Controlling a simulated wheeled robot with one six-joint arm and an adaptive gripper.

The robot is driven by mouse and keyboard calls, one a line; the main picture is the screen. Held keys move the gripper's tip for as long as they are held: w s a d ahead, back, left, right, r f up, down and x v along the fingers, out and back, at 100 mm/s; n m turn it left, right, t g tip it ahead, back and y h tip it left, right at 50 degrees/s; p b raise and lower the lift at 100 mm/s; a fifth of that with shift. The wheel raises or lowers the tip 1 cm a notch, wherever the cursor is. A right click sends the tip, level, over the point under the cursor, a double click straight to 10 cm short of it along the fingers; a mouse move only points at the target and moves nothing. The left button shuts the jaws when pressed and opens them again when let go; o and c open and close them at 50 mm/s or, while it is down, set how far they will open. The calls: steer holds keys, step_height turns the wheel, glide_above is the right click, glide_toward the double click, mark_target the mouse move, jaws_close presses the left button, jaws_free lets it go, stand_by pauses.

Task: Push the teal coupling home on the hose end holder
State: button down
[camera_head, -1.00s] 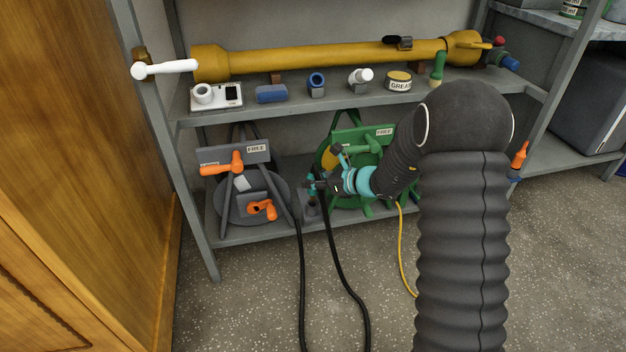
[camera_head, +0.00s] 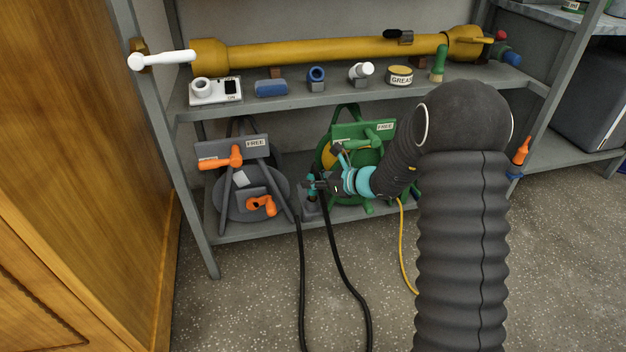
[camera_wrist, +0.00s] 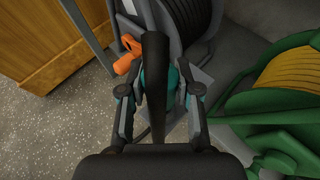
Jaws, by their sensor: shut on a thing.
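My gripper (camera_head: 318,185) is at the lower shelf, between the grey reel and the green reel. In the wrist view its two fingers (camera_wrist: 160,92) close on the teal coupling (camera_wrist: 173,76), which shows on both sides of a black hose. The black hose runs up between the fingers and hides much of the coupling. In the head view a bit of the teal coupling (camera_head: 311,181) shows at the fingertips, above a small grey holder (camera_head: 309,207) on the shelf. Whether the coupling is fully seated on the holder cannot be told.
The grey hose reel (camera_head: 230,205) with orange handles stands close on the left. The green reel (camera_head: 350,132) with yellow hose stands on the right, partly behind my arm. The upper shelf (camera_head: 290,98) with small items is overhead. Black hoses (camera_head: 340,270) hang to the floor.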

steer(key=shift+f+b, duration=0.7)
steer(key=shift+f, duration=0.15)
steer(key=c, duration=0.7)
jaws_free()
steer(key=v, duration=1.2)
steer(key=shift+f, duration=0.1)
